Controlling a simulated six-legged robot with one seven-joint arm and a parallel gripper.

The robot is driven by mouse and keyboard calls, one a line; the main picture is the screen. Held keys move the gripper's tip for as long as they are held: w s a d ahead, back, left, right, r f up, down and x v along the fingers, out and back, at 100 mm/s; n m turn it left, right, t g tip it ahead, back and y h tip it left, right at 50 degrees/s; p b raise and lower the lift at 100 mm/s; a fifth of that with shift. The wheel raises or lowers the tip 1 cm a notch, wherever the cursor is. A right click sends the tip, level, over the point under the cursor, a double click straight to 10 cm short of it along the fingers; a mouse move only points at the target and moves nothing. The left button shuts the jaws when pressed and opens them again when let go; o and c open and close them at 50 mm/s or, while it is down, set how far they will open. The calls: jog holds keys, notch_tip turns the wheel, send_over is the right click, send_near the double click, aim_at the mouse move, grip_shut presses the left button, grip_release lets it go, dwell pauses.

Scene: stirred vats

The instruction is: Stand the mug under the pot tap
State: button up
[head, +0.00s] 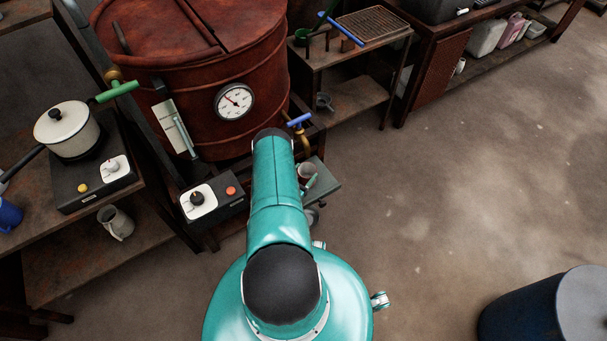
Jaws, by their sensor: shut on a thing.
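A big red-brown vat (190,70) with a round dial stands at the upper left. A brass tap (305,143) with a blue handle sticks out low at its right side. Below the tap a small mug (306,170) shows at a grey ledge (323,186), partly covered by my gripper. My gripper (311,182) shows only as a small teal part beyond my arm, shut on the mug. Whether the mug rests on the ledge or is centred under the spout I cannot tell. Another brass tap (115,78) with a green handle is at the vat's left.
A control box (213,203) with a knob and red button sits left of my arm. A lidded pot (68,130) stands on a hotplate at left; a beige jug (116,222) is on the shelf below. A dark blue drum (530,310) is lower right. Floor at right is clear.

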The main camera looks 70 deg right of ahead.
jog(key=shift+f, duration=0.15)
jog(key=o, duration=1.3)
jog(key=shift+o, duration=0.2)
jog(key=shift+r, duration=0.2)
jog(key=v, duration=1.2)
